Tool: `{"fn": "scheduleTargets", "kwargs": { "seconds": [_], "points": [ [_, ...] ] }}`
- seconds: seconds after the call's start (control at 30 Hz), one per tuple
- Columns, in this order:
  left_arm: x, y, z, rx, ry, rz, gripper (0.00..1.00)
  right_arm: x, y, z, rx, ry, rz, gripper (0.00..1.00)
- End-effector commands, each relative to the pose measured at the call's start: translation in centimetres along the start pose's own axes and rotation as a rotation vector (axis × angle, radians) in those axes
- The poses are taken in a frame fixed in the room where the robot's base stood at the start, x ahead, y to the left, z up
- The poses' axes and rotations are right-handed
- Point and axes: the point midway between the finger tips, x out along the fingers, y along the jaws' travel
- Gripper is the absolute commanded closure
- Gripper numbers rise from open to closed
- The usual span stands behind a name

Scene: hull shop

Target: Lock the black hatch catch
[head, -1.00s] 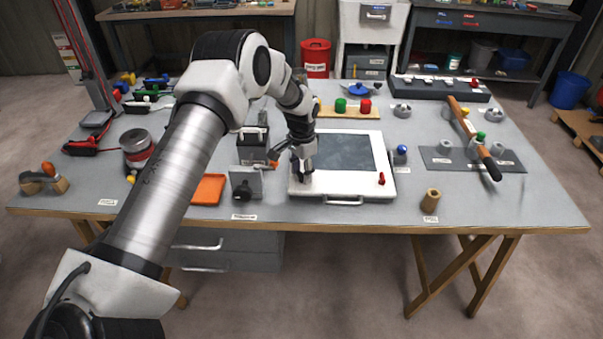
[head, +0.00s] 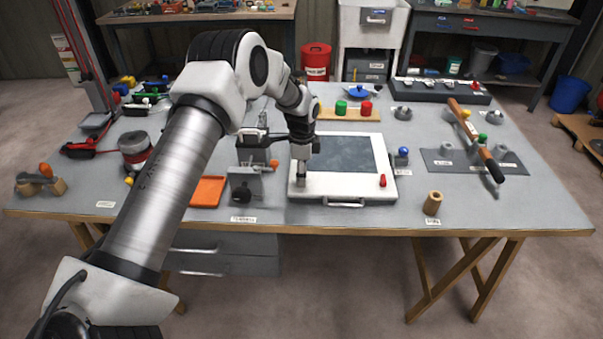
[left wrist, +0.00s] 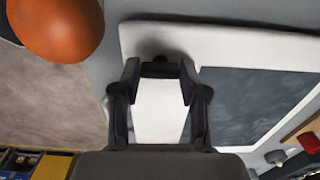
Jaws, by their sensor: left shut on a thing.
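The hatch is a white frame (head: 345,187) with a dark grey panel (head: 345,154), lying on the bench in the head view. My left gripper (head: 301,183) points down at the hatch's near left corner. In the left wrist view its two fingers (left wrist: 160,80) are closed on the small black catch (left wrist: 158,70), over the white frame. A red catch (head: 383,180) stands at the near right corner, apart from the gripper. My right gripper is not in view.
A grey block with a black knob (head: 242,193) and an orange tray (head: 208,191) stand left of the hatch. A blue-knobbed fitting (head: 403,158) stands to its right. A rounded orange thing (left wrist: 55,25) shows near the left wrist camera. The bench (head: 345,218) is bare in front of the hatch.

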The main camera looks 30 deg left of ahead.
Motion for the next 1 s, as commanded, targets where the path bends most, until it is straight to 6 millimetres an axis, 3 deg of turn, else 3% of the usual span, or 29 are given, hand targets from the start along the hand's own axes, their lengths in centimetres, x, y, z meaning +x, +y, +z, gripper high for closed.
{"fn": "scheduleTargets", "kwargs": {
  "seconds": [0.47, 0.5, 0.57, 0.87, 1.0],
  "points": [
    [0.4, 0.4, 0.1, 0.018, -0.004, 0.011, 0.91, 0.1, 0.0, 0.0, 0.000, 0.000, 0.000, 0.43],
    [0.4, 0.4, 0.1, 0.018, -0.004, 0.011, 0.49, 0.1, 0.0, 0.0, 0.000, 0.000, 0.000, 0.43],
    [0.4, 0.4, 0.1, 0.018, -0.003, 0.011, 0.31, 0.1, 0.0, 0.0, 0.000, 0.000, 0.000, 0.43],
    [0.1, 0.1, 0.0, 0.017, -0.001, 0.004, 0.31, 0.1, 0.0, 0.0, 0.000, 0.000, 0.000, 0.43],
    [-1.3, 0.0, -0.1, 0.017, 0.001, 0.001, 0.31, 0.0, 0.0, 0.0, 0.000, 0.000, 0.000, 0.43]
  ]
}}
